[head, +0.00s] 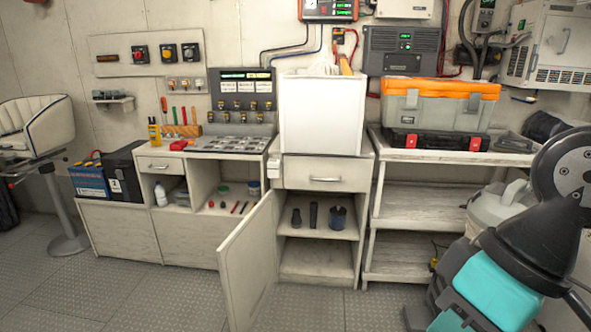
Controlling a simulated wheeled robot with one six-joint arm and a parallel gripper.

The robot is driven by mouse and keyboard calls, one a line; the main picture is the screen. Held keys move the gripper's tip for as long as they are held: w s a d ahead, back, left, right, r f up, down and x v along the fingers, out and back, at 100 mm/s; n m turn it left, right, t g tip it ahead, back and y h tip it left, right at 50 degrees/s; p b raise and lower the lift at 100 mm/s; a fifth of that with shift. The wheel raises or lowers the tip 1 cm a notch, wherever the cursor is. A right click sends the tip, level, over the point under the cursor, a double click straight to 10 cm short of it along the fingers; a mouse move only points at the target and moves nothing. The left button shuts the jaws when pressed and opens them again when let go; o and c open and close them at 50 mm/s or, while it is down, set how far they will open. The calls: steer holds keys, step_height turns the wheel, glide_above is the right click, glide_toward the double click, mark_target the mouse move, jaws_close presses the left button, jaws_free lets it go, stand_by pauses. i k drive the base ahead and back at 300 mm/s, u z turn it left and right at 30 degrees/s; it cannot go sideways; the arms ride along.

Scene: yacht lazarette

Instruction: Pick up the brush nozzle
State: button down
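Three small dark attachments stand on the upper shelf of the open cabinet (318,257) in the middle of the head view. At the left is a short dark piece (296,217). In the middle is a taller, narrow dark piece (313,215). At the right is a wider, round, dark bluish piece (338,217), which looks most like the brush nozzle, though bristles are too small to make out. My gripper is not in view; only parts of my arm show at the right, well apart from the cabinet.
The cabinet door (249,262) hangs open toward the front left. A white bin (320,115) stands on the cabinet top. An orange-lidded toolbox (437,104) sits on the right shelf unit (425,205). The floor (140,295) at the front left is clear.

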mark_target(297, 220)
steer(key=i, duration=0.95)
steer(key=z, duration=1.95)
steer(key=i, duration=1.85)
steer(key=u, duration=3.5)
steer(key=i, duration=1)
steer(key=z, duration=0.05)
